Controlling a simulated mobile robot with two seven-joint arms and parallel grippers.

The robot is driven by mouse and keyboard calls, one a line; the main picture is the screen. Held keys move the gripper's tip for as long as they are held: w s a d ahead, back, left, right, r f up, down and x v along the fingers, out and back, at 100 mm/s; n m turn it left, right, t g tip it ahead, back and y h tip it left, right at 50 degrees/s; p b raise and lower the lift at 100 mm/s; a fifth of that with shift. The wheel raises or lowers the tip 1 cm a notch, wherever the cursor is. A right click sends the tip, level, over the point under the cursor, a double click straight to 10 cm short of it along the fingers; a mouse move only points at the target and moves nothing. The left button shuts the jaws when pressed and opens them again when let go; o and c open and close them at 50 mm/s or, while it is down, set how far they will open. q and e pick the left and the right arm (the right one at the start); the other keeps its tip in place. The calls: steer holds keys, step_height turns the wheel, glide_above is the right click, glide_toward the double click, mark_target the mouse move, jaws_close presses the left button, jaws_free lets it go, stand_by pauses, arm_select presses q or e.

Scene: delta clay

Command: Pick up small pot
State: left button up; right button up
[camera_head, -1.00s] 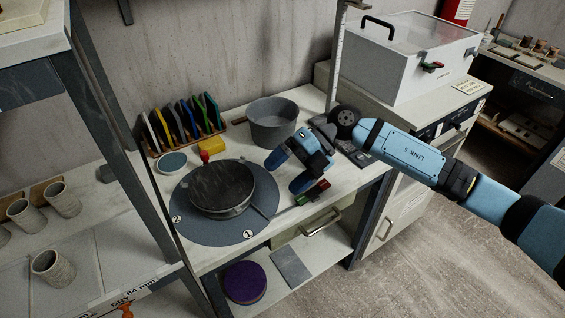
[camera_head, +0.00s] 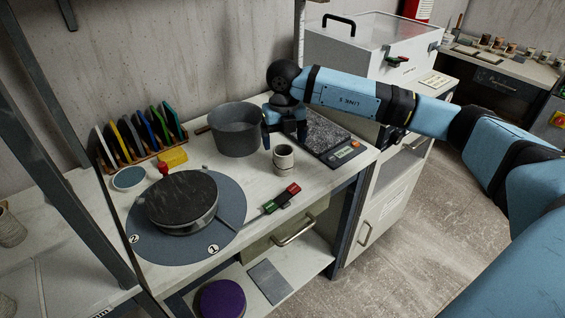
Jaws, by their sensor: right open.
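A small pale pot (camera_head: 284,163), shaped like a cup with a darker band, stands upright on the white bench (camera_head: 232,180). My right gripper (camera_head: 285,139) points down just behind and above the small pot, with its fingers spread apart. I see nothing between the fingers, and I cannot tell whether a fingertip touches the rim. My left gripper is out of view.
A grey bucket (camera_head: 236,132) stands close left of the gripper, and a scale (camera_head: 328,140) lies close right. A turntable disc (camera_head: 225,200), a red-green tool (camera_head: 281,199) and a yellow block (camera_head: 173,157) lie left and in front.

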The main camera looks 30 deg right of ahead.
mark_target(283, 157)
steer(key=shift+s+a+f, duration=0.1)
steer(key=shift+a+f, duration=0.05)
steer(key=shift+f, duration=2.85)
steer(key=c, duration=1)
steer(key=shift+r, duration=0.1)
steer(key=shift+c, duration=0.2)
